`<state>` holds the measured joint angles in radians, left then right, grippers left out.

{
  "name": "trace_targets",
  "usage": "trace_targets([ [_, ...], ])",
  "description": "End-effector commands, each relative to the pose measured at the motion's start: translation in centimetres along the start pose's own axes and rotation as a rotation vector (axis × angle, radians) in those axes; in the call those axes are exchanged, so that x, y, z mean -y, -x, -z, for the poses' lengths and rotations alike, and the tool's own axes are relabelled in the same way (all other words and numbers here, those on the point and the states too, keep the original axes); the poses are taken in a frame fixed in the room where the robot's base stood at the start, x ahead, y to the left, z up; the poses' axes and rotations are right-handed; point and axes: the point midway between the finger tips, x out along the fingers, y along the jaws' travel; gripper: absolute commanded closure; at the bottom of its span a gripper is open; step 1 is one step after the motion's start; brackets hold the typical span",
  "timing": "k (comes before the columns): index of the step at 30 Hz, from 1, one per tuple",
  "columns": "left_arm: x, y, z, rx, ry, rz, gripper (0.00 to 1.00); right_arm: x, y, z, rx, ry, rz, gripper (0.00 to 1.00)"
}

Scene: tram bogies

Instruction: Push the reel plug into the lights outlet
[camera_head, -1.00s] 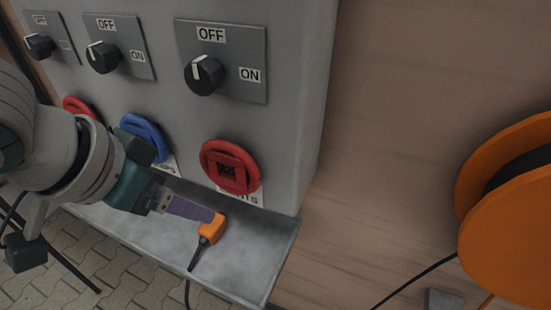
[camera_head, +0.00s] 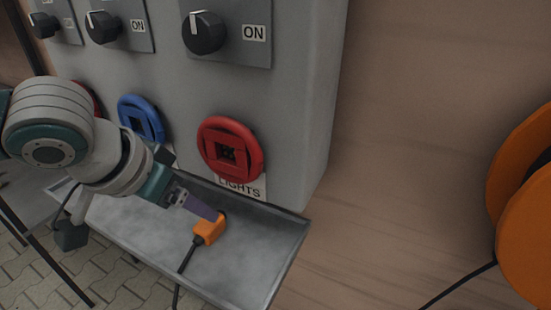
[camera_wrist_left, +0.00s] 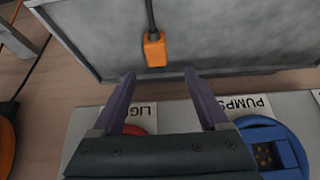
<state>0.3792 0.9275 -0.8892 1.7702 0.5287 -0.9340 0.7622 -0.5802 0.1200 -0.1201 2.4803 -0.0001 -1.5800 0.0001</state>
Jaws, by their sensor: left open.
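The reel plug, orange with a black cable (camera_head: 208,231), lies on the grey metal tray below the panel. In the left wrist view the plug (camera_wrist_left: 154,52) lies ahead of the fingertips, in line with the gap between them. My left gripper (camera_head: 217,215) is open and empty at the plug's panel side; contact cannot be told. Its two purple fingers also show in the left wrist view (camera_wrist_left: 159,75). The lights outlet (camera_head: 230,150), a red ring with a square socket above the LIGHTS label, is above the plug. In the wrist view my gripper partly hides it. My right gripper is not in view.
The tray (camera_head: 255,270) has a raised rim. A blue outlet (camera_head: 142,118) sits left of the lights outlet, with rotary switches (camera_head: 204,33) above. The orange cable reel (camera_head: 525,215) stands at the right against a wooden wall (camera_head: 420,130).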

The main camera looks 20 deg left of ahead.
Motion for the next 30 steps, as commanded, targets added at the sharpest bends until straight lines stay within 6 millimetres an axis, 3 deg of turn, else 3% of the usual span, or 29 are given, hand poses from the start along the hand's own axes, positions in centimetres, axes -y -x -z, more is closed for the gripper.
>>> trace_targets([
  [4,0.0,-1.7,-0.1,-0.001,0.0,0.0,0.22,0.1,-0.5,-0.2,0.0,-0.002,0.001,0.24],
  [15,-0.1,-2.1,-0.1,-0.001,-0.001,0.0,0.22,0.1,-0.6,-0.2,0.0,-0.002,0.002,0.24],
  [24,-0.5,-6.3,-1.1,-0.001,0.0,0.0,0.22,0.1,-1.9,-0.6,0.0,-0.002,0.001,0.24],
  [30,-0.5,-7.0,-1.0,-0.001,-0.002,0.0,0.22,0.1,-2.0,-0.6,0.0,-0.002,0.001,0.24],
])
